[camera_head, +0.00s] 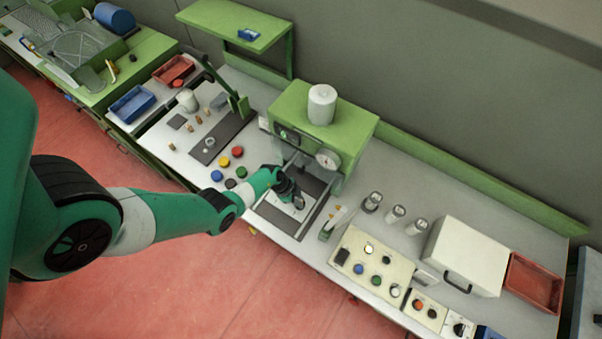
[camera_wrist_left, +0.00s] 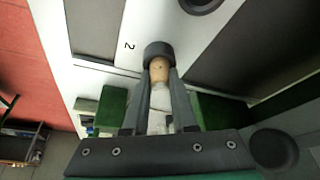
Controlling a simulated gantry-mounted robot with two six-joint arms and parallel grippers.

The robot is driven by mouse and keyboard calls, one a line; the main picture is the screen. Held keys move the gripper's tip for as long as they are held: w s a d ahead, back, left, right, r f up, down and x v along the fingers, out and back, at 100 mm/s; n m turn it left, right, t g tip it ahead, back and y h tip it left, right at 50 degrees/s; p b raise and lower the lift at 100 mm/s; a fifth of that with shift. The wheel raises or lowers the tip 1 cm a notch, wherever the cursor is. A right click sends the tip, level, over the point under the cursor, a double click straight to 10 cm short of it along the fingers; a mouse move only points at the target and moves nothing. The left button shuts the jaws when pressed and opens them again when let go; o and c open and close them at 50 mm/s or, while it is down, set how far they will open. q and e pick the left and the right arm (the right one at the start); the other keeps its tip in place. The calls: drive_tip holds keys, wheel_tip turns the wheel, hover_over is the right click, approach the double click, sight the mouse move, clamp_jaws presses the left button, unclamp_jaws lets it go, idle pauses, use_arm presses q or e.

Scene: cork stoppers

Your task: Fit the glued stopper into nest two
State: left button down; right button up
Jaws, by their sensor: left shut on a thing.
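My left gripper (camera_head: 297,201) is over a white plate (camera_head: 272,211) in front of the green press. In the left wrist view, its two fingers (camera_wrist_left: 159,78) are shut on a tan cork stopper (camera_wrist_left: 159,68). The stopper's end meets a dark round nest (camera_wrist_left: 158,48) with the printed number 2 beside it. I cannot tell how deep the stopper sits in this nest, and the fingers hide its sides. A second dark round nest (camera_wrist_left: 201,3) is cut by the top edge. My right gripper is not in view.
The green press (camera_head: 345,128) with a gauge stands just behind the gripper. Coloured knobs (camera_head: 237,152) are on the left. A control panel (camera_head: 352,243), metal cylinders (camera_head: 372,201) and a white box (camera_head: 468,255) stand on the right.

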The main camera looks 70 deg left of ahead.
sight(296, 213)
use_arm(q)
drive_tip(key=shift+g, duration=0.5)
drive_tip(key=shift+s+d+f, duration=0.5)
drive_tip(key=shift+s+f, duration=0.2)
drive_tip(key=shift+s, duration=0.1)
drive_tip(key=shift+s+d+f, duration=0.45)
drive_tip(key=shift+s+f, duration=0.2)
drive_tip(key=shift+s, duration=0.1)
drive_tip(key=c, duration=0.7)
unclamp_jaws()
drive_tip(key=shift+c, duration=0.2)
drive_tip(key=shift+o, duration=0.5)
drive_tip(key=shift+r, duration=0.1)
drive_tip(key=p+v, duration=0.4)
drive_tip(key=shift+w+d+r, duration=0.15)
drive_tip(key=shift+d+r, duration=0.05)
drive_tip(key=shift+d, duration=0.15)
drive_tip(key=a+r+p, duration=0.3)
drive_tip(key=a+r, duration=0.1)
drive_tip(key=r, duration=0.5)
drive_tip(key=shift+t, duration=0.4)
drive_tip(key=shift+p, duration=0.3)
